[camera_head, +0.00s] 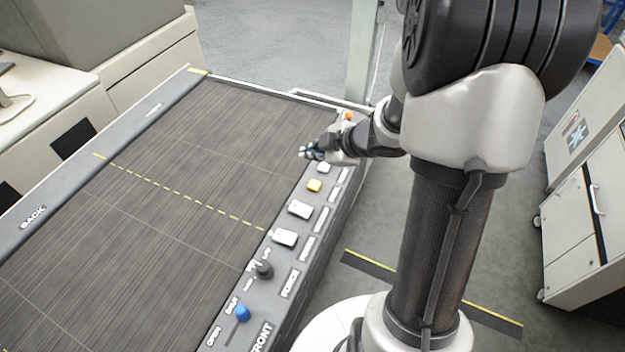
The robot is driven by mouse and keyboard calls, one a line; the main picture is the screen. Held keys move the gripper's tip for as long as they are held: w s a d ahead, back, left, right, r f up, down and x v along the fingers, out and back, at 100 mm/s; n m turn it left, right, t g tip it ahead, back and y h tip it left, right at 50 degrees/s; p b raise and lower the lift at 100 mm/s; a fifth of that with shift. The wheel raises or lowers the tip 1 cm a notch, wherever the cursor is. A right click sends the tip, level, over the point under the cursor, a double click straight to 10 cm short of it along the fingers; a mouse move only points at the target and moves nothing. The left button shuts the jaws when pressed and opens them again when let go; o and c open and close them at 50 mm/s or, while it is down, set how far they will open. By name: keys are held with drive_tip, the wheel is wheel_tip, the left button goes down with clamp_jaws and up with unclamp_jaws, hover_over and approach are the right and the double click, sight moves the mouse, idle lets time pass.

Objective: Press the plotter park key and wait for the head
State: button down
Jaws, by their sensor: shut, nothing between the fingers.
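The plotter's wide dark bed (150,215) fills the left and middle, with a control strip along its right edge. Labels beside these keys are too small to read, so I cannot tell which is the park key. My gripper (306,153) is shut and empty, over the strip's far part near the far white key. Contact with a key cannot be told. I cannot make out a plotter head.
A black knob (264,270), a blue slider (242,312) and an orange button (348,116) are also on the strip. A pale post (362,50) stands behind the bed. A white cabinet (590,220) stands at right.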

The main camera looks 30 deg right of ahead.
drive_tip(key=b, duration=0.8)
hover_over(312, 186)
wheel_tip(312, 186, down, 8)
drive_tip(key=shift+r, duration=0.25)
drive_tip(key=shift+d+f+b, duration=0.1)
drive_tip(key=shift+f+b, duration=0.5)
drive_tip(key=shift+f, duration=0.05)
drive_tip(key=shift+f, duration=0.1)
drive_tip(key=shift+f, duration=0.3)
drive_tip(key=shift+f+b, duration=0.45)
drive_tip(key=shift+f, duration=0.1)
idle(0.9)
drive_tip(key=shift+r, duration=0.15)
drive_tip(key=shift+r+p, duration=0.8)
drive_tip(key=shift+p, duration=0.3)
